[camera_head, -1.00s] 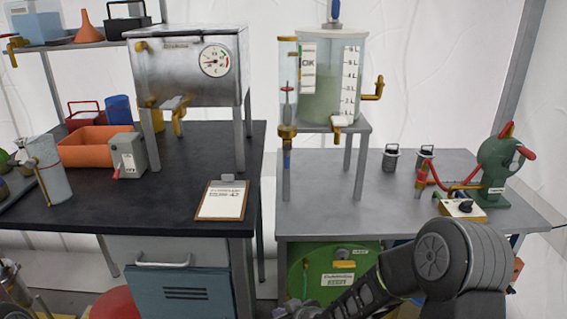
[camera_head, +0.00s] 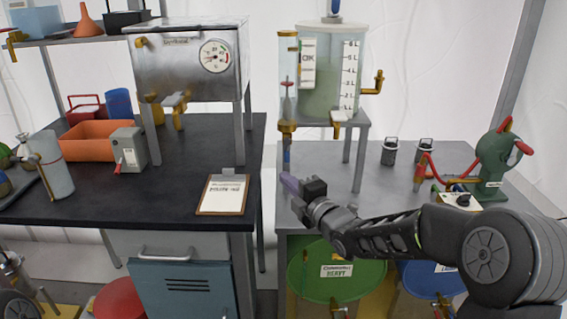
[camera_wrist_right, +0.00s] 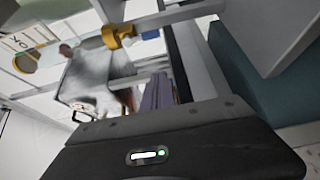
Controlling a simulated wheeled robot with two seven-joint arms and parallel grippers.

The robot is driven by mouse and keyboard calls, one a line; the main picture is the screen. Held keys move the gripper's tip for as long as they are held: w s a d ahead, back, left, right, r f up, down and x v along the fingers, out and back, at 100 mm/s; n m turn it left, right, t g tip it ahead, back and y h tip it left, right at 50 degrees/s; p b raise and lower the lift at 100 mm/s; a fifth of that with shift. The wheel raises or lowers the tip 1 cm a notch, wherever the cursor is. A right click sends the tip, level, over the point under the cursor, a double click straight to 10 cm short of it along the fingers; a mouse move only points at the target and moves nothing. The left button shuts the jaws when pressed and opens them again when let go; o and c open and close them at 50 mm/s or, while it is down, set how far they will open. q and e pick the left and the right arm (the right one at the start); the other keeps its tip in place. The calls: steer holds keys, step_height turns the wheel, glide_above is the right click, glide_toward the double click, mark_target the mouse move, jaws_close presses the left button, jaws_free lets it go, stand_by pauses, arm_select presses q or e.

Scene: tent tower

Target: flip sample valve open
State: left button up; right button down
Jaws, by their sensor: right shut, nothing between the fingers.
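A clear tank (camera_head: 322,85) with a litre scale stands on a grey stand. A narrow clear sight tube (camera_head: 287,62) is at its left, with a brass valve (camera_head: 286,127) and a blue outlet below. Another brass tap (camera_head: 373,84) sticks out at the tank's right. I cannot tell which is the sample valve. My right gripper (camera_head: 290,184) is shut and empty, below the blue outlet near the bench's front left. In the right wrist view, its purple fingers (camera_wrist_right: 157,95) point towards a brass fitting (camera_wrist_right: 119,37). My left gripper is not in view.
The stand's legs rise close to my right gripper. A steel box with a gauge (camera_head: 214,57) stands on the black bench (camera_head: 100,189) at left, near a clipboard (camera_head: 222,195). A green pump (camera_head: 492,157) stands at the right. A gap separates the benches.

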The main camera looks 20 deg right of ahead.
mark_target(287, 152)
steer(key=shift+w, duration=0.1)
steer(key=p+x, duration=0.1)
steer(key=x, duration=0.9)
steer(key=shift+s+d+p, duration=0.2)
steer(key=shift+d+p, duration=0.2)
steer(key=shift+d, duration=1.6)
